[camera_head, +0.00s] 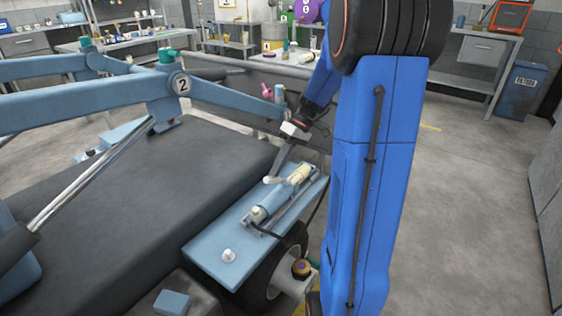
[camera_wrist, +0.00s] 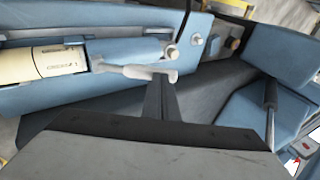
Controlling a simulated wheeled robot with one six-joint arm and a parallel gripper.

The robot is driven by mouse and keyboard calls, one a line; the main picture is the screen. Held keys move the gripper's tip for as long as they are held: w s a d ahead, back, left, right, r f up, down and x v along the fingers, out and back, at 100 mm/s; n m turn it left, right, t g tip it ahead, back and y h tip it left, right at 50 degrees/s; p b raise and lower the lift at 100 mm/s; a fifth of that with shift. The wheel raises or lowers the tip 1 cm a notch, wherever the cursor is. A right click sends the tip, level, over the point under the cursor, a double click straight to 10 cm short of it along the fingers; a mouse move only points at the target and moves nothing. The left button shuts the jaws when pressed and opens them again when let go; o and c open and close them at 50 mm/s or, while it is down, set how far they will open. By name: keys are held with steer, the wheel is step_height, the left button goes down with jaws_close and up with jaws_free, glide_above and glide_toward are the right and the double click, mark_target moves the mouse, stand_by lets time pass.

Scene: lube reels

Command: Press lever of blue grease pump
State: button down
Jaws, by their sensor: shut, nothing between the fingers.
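The grease pump lies on a light blue plate at the side of a dark platform. Its cream cylinder (camera_head: 299,175) shows in the head view and at the left of the wrist view (camera_wrist: 38,62). A pale lever (camera_head: 273,181) sticks out beside the cylinder; it also shows in the wrist view (camera_wrist: 150,72) as a short bar with a rounded end. My gripper (camera_head: 277,169) is shut and empty, pointing down with its tips at the lever. In the wrist view my fingertips (camera_wrist: 160,82) overlap the lever's end. I cannot tell whether they touch it.
A light blue lift arm marked 2 (camera_head: 180,84) crosses above the dark platform (camera_head: 150,200) on the left. Open floor (camera_head: 460,200) lies to the right.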

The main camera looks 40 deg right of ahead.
mark_target(272, 179)
steer(key=shift+a+f, duration=0.1)
steer(key=shift+a, duration=0.05)
stand_by(0.3)
steer(key=shift+s+a+f+t+h, duration=0.2)
steer(key=shift+a+f+h, duration=0.15)
steer(key=shift+a+h, duration=0.15)
steer(key=shift+s+a+f+t+h, duration=0.1)
steer(key=shift+s+a+f+h, duration=0.1)
steer(key=shift+a+f+h, duration=0.3)
steer(key=shift+s+a+f+n+t+h, duration=0.25)
steer(key=shift+a+f+h, duration=0.35)
steer(key=shift+h, duration=0.4)
steer(key=shift+x, duration=1)
steer(key=shift+s+a+f, duration=0.15)
steer(key=shift+s+f, duration=0.1)
steer(key=shift+s, duration=0.1)
steer(key=shift+s+f, duration=0.1)
